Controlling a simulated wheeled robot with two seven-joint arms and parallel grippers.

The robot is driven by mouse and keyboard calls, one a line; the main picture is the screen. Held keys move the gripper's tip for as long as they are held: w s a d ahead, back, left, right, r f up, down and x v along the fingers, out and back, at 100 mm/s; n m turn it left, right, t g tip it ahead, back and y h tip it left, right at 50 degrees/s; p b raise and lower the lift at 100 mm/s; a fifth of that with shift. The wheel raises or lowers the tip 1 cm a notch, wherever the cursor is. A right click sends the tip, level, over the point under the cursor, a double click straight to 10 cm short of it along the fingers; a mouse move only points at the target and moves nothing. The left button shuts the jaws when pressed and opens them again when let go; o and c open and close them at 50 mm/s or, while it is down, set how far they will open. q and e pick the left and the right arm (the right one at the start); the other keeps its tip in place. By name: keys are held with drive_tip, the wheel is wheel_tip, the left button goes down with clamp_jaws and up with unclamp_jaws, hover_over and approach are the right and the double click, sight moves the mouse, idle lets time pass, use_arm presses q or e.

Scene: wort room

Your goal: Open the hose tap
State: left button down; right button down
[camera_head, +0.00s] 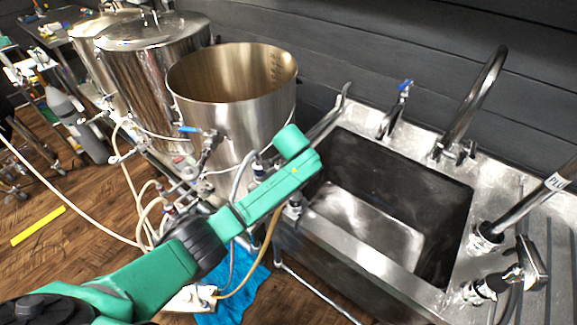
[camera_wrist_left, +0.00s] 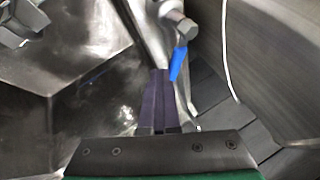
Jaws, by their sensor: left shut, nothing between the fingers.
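A metal tap (camera_head: 391,115) with a small blue handle (camera_head: 405,86) stands at the back rim of the sink in the head view. Another blue lever (camera_head: 187,128) sits on the valve of the open kettle. In the left wrist view a metal fitting (camera_wrist_left: 180,27) carries a blue handle (camera_wrist_left: 178,64); I cannot tell for sure which one it is. My left gripper (camera_wrist_left: 161,73) has its dark fingers shut and empty, with their tips close to that handle; contact is unclear. In the head view my left arm's green links hide its fingers. My right gripper is not in view.
The steel sink (camera_head: 312,222) is on the right, with a tall faucet (camera_head: 470,105) and a dark plank wall behind. The open kettle (camera_head: 240,120) stands left of the sink. Hoses, a blue cloth (camera_head: 235,308) and a yellow strip (camera_head: 38,226) lie lower down.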

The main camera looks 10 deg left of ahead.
use_arm(q)
drive_tip(key=shift+w+a+n+y+b, duration=0.25)
drive_tip(key=shift+w+n+y+b, duration=0.3)
drive_tip(key=shift+n, duration=0.3)
drive_tip(key=shift+w+a+n+y+b, duration=0.2)
drive_tip(key=shift+w+n+y+b, duration=0.1)
drive_tip(key=shift+w+n+y, duration=0.45)
drive_tip(key=shift+h, duration=0.3)
drive_tip(key=shift+s, duration=0.1)
